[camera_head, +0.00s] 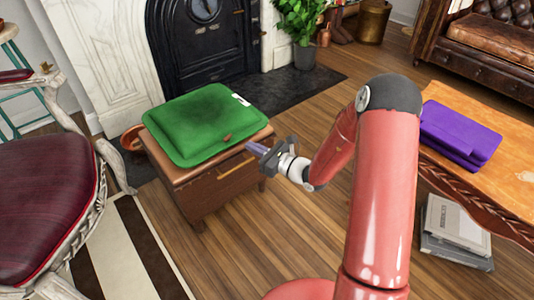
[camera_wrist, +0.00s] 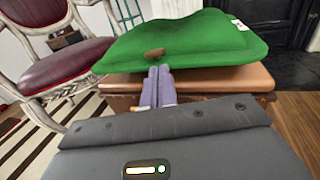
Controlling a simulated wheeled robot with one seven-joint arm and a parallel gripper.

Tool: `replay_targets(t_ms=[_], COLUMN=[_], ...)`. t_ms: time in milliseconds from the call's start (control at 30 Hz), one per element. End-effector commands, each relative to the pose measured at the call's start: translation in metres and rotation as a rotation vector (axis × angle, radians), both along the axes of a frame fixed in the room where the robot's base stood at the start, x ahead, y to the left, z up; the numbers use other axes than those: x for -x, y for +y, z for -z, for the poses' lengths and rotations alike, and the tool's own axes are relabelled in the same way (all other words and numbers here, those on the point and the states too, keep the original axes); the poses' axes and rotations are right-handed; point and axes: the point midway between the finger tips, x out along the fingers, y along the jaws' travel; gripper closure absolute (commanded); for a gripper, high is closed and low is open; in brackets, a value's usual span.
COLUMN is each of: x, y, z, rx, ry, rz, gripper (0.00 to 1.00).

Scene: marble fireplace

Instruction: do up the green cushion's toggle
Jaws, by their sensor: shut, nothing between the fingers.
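The green cushion (camera_head: 205,122) lies flat on a small wooden cabinet (camera_head: 205,182) in the head view. It fills the top of the wrist view (camera_wrist: 190,42), with a white label at its upper right. Its brown toggle (camera_wrist: 154,53) sits at the cushion's near edge, and shows small in the head view (camera_head: 227,137). I cannot tell whether the toggle is through a loop. My gripper (camera_head: 254,147) is shut and empty, just in front of the cabinet's near edge. In the wrist view its fingertips (camera_wrist: 159,70) appear just below the toggle; contact is unclear.
A maroon chair (camera_head: 42,190) stands close on the left. A wooden table (camera_head: 500,158) with a purple folded item (camera_head: 458,133) is on the right. The black fireplace door (camera_head: 205,45) and a potted plant (camera_head: 304,50) are behind. Wooden floor between cabinet and table is clear.

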Motion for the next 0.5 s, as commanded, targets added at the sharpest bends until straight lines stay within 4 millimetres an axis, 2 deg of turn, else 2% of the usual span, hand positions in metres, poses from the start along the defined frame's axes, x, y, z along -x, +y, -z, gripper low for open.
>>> replay_targets(t_ms=[100,233,500], x=[-0.015,-0.028,-0.039], y=[0.020,0.035,0.047], z=[0.000,0.000,0.000], rx=[0.001,0.001,0.001], ry=[-0.002,-0.002,-0.001], rz=[-0.003,-0.003,-0.001], gripper=[1.00,1.00,1.00])
